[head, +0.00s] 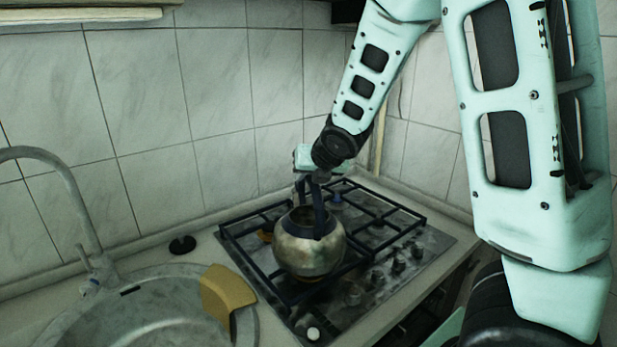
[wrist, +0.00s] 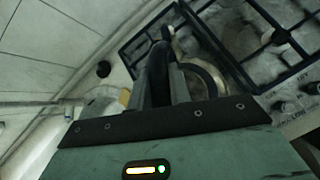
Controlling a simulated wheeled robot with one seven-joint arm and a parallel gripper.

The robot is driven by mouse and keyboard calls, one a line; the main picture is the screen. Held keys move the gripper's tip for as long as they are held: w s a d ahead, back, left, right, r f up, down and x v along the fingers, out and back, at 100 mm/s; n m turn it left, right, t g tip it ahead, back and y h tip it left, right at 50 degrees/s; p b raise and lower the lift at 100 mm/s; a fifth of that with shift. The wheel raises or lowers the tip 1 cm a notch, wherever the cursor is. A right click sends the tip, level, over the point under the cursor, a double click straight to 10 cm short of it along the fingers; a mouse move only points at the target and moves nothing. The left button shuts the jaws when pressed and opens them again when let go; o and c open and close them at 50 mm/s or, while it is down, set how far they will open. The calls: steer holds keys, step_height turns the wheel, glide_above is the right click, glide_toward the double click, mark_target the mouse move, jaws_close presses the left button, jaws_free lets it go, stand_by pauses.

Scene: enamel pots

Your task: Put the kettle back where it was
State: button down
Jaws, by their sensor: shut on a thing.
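The kettle (head: 308,252) is a round, worn metal pot with a dark handle, at the front left part of the gas stove (head: 430,246) in the head view. My gripper (head: 312,187) is above it, shut on the kettle's upright handle. In the wrist view, my gripper's fingers (wrist: 172,85) hide most of the kettle, and a curved dark part shows beside them. The kettle looks upright. I cannot tell whether its base touches the grate or is slightly above it.
A round sink (head: 150,312) with a tall faucet (head: 75,185) lies left of the stove. A yellow sponge-like piece (head: 227,292) rests at the sink's right rim. A small black disc (head: 182,245) lies on the counter by the wall. The grate's right side is clear.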

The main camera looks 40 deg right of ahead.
steer(key=shift+f+b, duration=0.4)
steer(key=shift+b, duration=0.3)
steer(key=c, duration=1.3)
jaws_free()
steer(key=shift+r, duration=0.15)
steer(key=shift+r+p, duration=0.6)
steer(key=shift+p, duration=0.35)
steer(key=b+v, duration=0.4)
steer(key=v, duration=0.8)
steer(key=s+a+f+m+g+y, duration=0.1)
steer(key=s+a+f+m, duration=0.15)
steer(key=a, duration=0.25)
steer(key=s+a+f+m+g, duration=0.1)
steer(key=a+f+m, duration=0.2)
steer(key=a+m, duration=0.15)
steer(key=s+a+f+m+g, duration=0.3)
steer(key=s+a+f+m, duration=0.1)
steer(key=s+a+m, duration=0.3)
steer(key=s+a+f+m+g+y, duration=0.1)
steer(key=s+a+f+m+g, duration=0.3)
steer(key=s+a+m, duration=0.4)
steer(key=s+f+m, duration=0.1)
steer(key=s, duration=0.3)
steer(key=shift+s+a+f, duration=0.15)
steer(key=shift+a+f, duration=0.15)
